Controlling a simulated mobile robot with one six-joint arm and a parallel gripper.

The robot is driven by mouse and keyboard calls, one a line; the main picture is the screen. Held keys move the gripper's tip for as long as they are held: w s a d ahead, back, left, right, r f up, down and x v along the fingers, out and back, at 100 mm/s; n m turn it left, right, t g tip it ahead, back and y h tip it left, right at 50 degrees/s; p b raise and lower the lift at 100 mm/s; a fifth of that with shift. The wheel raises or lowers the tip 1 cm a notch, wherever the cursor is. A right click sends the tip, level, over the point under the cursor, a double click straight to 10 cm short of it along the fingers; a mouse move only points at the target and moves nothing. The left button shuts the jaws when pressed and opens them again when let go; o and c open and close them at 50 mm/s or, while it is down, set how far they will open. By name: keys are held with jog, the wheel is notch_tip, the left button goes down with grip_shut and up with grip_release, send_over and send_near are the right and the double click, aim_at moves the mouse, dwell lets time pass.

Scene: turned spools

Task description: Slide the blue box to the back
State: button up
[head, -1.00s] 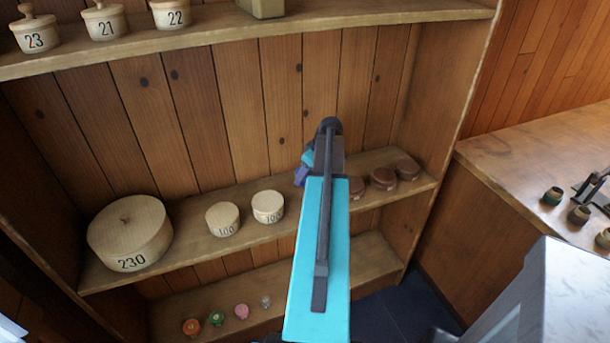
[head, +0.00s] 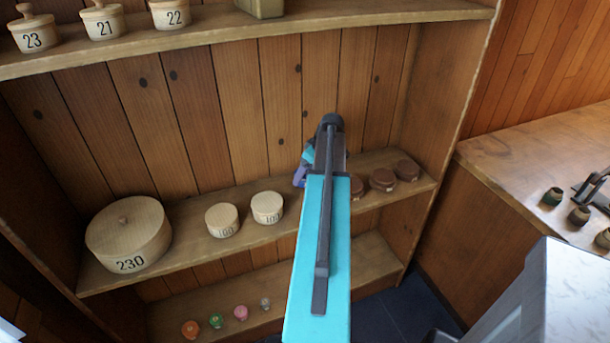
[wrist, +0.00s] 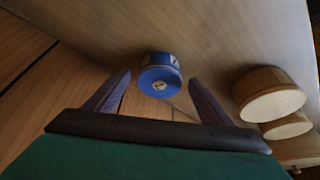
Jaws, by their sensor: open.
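The two purple fingers are spread apart, with a gap on each side of the box. I cannot tell whether anything touches it. In the head view my arm hides the blue box, and only a bit of my gripper (head: 301,176) shows left of the arm, over the middle shelf (head: 190,230).
Two pale round boxes (head: 222,220) and a large box marked 230 (head: 129,235) stand left of my arm. Several brown boxes (head: 382,180) stand to the right. The upper shelf (head: 200,38) lies above. Small coloured spools (head: 216,321) stand on the bottom shelf.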

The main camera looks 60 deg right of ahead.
jog(key=b+v, duration=0.2)
jog(key=v, duration=1)
dwell(0.6)
